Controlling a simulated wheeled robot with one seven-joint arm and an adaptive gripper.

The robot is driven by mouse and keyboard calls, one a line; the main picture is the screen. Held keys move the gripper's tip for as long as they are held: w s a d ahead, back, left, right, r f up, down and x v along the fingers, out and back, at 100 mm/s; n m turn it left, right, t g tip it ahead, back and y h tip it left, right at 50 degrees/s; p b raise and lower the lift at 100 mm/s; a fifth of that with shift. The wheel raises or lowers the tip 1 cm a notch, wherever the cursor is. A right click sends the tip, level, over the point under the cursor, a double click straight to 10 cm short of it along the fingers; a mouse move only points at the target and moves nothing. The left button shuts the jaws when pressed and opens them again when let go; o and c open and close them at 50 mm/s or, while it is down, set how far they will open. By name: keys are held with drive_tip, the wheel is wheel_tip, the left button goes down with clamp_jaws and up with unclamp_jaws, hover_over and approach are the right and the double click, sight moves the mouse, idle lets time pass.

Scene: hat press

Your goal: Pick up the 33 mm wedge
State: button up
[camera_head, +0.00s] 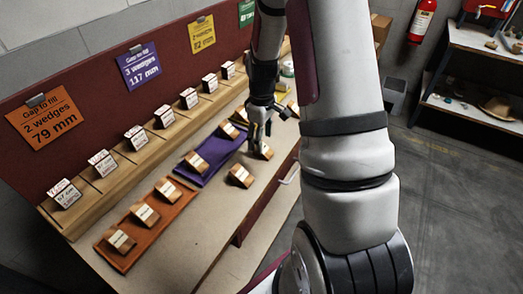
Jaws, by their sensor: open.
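Several wooden wedges with pale labels are on the workbench; the label print is too small to read, so I cannot tell which is the 33 mm wedge. One wedge (266,152) is at my gripper, partly hidden by it. Another wedge (240,176) lies on bare bench nearer the front edge. My gripper (257,142) points down, open, over or around the first wedge; I cannot tell whether it touches it. Other wedges lie on the purple mat (212,153) and the orange mat (160,226).
A back ledge holds a row of white-labelled blocks (135,137). A red board (90,85) behind carries an orange sign (44,117) reading "2 wedges 79 mm" and a purple one (139,66) reading "3 wedges 117 mm". The bench front (215,235) is clear. A shelf (470,110) stands right.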

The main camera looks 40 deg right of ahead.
drive_tip(key=f, duration=0.5)
drive_tip(key=shift+w+d, duration=0.15)
drive_tip(key=shift+d, duration=0.05)
drive_tip(key=shift+c, duration=0.3)
drive_tip(key=c, duration=1.2)
